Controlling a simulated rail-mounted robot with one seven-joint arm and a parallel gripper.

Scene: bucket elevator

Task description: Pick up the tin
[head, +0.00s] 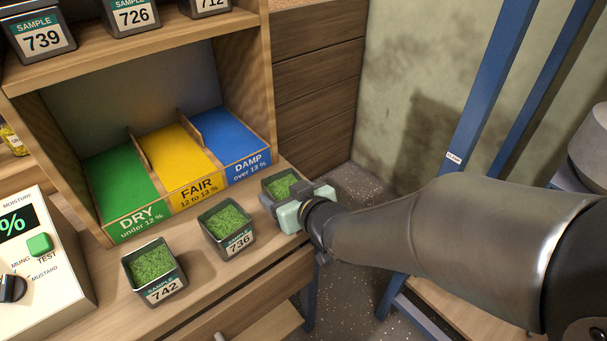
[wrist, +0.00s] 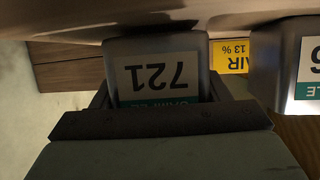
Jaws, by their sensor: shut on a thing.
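A square metal tin with green grain (head: 279,184) is at the right end of the bench, in front of the blue DAMP bin. My gripper (head: 292,202) is shut on this tin, its jaws on the tin's sides. In the wrist view the tin (wrist: 158,70) shows upside down with the label SAMPLE 721, between the fingers of my gripper (wrist: 160,105). I cannot tell whether its base touches the bench. Two similar tins of green grain stand to the left, tin 736 (head: 229,228) and tin 742 (head: 154,270).
Behind are the green DRY bin (head: 115,185), yellow FAIR bin (head: 178,158) and blue DAMP bin (head: 230,137). A moisture meter (head: 45,265) stands at the left. More tins, such as 739 (head: 39,38), are on the upper shelf. A blue frame post (head: 487,85) rises at right.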

